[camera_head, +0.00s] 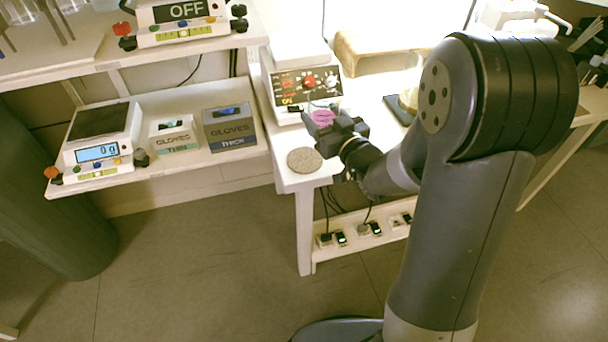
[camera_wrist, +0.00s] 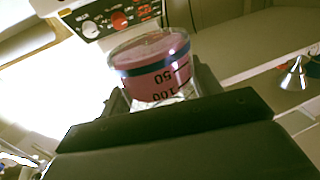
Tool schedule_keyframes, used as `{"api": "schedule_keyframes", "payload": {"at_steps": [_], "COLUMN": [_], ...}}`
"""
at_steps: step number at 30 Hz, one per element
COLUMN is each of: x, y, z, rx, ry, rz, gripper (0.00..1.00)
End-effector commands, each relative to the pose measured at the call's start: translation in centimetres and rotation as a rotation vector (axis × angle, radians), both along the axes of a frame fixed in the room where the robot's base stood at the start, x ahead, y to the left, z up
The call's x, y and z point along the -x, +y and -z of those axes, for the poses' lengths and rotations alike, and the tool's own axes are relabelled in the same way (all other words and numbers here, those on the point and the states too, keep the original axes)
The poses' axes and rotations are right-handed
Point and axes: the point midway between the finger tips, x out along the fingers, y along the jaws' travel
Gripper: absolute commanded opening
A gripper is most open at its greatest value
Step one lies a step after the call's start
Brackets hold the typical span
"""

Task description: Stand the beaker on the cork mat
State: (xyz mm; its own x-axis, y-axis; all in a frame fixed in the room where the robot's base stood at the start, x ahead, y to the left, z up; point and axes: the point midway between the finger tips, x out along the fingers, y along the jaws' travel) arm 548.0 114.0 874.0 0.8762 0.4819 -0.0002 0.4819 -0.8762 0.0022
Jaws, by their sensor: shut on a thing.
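The beaker (camera_wrist: 158,72) is a clear glass with pink-purple contents and dark volume marks reading 50 and 100. It also shows in the head view (camera_head: 322,118), small and partly hidden by my gripper. My gripper (camera_head: 338,130) is shut on the beaker and holds it close to the front of the white bench. In the wrist view my gripper (camera_wrist: 160,105) has its jaws on both sides of the glass. The round grey-brown cork mat (camera_head: 305,160) lies bare on the bench's front left corner, just left of and below my gripper in the picture.
A device with a red knob and dark panel (camera_head: 306,84) stands behind the beaker. Left, a lower shelf carries a scale reading 0 g (camera_head: 98,150) and two glove boxes (camera_head: 229,130). The bench edge (camera_head: 300,184) is close to the mat.

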Motion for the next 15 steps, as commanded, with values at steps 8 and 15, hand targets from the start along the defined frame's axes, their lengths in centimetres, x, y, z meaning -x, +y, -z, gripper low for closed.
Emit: {"api": "schedule_keyframes", "payload": {"at_steps": [8,15], "x": [0.1,0.3], "y": [3.4,4.1], "z": [0.1,-0.3], "rx": [-0.001,-0.001], "ry": [-0.007,0.0], "rz": [-0.143,-0.169], "gripper": [0.3,0.3]}}
